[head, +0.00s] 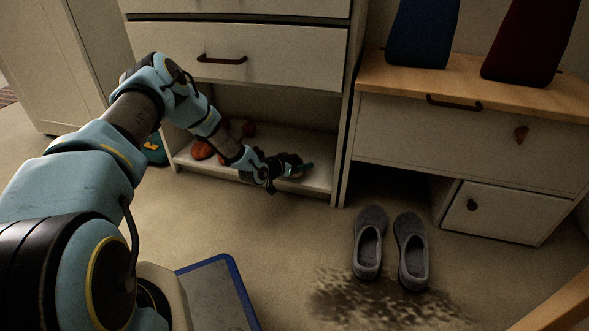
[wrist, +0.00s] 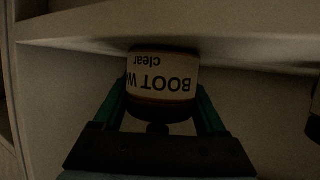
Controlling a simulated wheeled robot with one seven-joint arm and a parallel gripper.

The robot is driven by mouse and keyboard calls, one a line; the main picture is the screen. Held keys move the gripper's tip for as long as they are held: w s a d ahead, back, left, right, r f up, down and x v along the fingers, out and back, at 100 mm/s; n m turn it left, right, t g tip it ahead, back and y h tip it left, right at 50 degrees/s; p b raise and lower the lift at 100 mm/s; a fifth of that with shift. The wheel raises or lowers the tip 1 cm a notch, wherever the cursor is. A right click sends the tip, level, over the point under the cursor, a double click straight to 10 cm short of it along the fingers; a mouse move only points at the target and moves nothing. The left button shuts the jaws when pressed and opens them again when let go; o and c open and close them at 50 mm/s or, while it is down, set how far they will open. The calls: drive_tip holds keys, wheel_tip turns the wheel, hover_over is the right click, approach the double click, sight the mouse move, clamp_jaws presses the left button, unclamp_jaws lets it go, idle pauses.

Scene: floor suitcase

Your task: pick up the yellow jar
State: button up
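In the wrist view a small jar (wrist: 160,78) stands between the two fingers of my gripper (wrist: 160,95). Its pale label reads "BOOT W…" and "clear" upside down, and its lid looks dark. In this dim light no clear yellow shows on it. The teal fingers lie along both sides of the jar, with no clear gap; I cannot tell if they press on it. In the head view my gripper (head: 294,170) is over the low shelf (head: 317,178) of the white cabinet. The jar is hard to make out there among the dark gripper parts.
Orange-red things (head: 203,149) sit on the shelf behind my arm. A dark object (wrist: 314,115) is at the wrist view's right edge. The cabinet's drawer (head: 290,60) hangs above the shelf. Grey slippers (head: 370,243) and a dark stain (head: 350,303) are on the floor.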

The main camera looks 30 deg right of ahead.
clamp_jaws()
idle(0.4)
drive_tip(key=shift+r, duration=0.1)
